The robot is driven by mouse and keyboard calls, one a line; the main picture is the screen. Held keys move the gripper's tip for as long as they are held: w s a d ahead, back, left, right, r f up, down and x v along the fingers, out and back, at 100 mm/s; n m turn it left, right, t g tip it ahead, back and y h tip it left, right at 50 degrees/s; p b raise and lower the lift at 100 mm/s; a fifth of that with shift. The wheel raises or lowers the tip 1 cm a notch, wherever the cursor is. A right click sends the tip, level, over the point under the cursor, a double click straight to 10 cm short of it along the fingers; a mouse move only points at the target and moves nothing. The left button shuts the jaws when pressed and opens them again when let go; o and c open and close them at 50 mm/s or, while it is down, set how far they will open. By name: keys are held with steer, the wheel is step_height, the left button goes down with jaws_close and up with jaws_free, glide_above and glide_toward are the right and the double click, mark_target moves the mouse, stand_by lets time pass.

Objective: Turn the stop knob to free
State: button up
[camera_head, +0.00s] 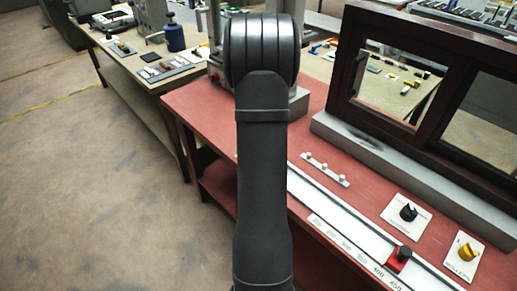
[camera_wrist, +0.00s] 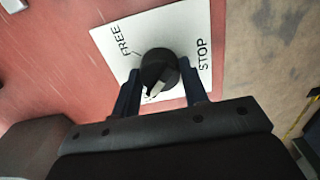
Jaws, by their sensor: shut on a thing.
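In the wrist view, the stop knob (camera_wrist: 157,64) is a round black knob with a pale mark on its lower side. It sits on a white plate (camera_wrist: 185,22) lettered FREE at the upper left and STOP on the right. My gripper (camera_wrist: 160,78) has one dark finger on each side of the knob and is shut on it. The pale mark lies between the fingers, away from both words; I cannot tell for sure which end is the pointer. In the head view my arm hides the gripper and this knob.
The red table (camera_head: 190,99) also carries another black knob (camera_head: 408,212), a yellow knob (camera_head: 467,251), a white scale rail with a red slider (camera_head: 398,259), and a dark framed window (camera_head: 345,85). Open floor lies left.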

steer(key=shift+m, duration=0.4)
steer(key=m, duration=0.3)
steer(key=shift+m, duration=0.3)
steer(key=m, duration=0.4)
steer(key=shift+m, duration=0.3)
steer(key=m, duration=0.4)
steer(key=shift+m, duration=2.5)
steer(key=shift+r, duration=0.1)
steer(key=o, duration=1)
